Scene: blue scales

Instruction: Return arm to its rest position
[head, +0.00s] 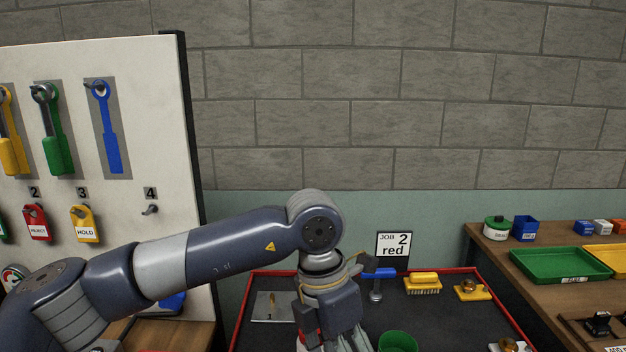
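My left arm reaches in from the left across the view, its elbow raised and its forearm pointing down over the dark, red-rimmed bench mat (452,269). My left gripper (345,342) hangs down at the bottom edge. Its fingertips are cut off or hidden, so I cannot tell whether it is open or holds anything. A small red part shows beside it, partly hidden. A green cup (398,341) stands just right of the gripper. My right gripper is not in view.
A white tool board (150,90) with hanging tools and tags stands left. A blue-topped tool (377,282), a yellow brush (422,283) and a sign (393,246) are behind the gripper. A wooden table with a green tray (560,266) is at right.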

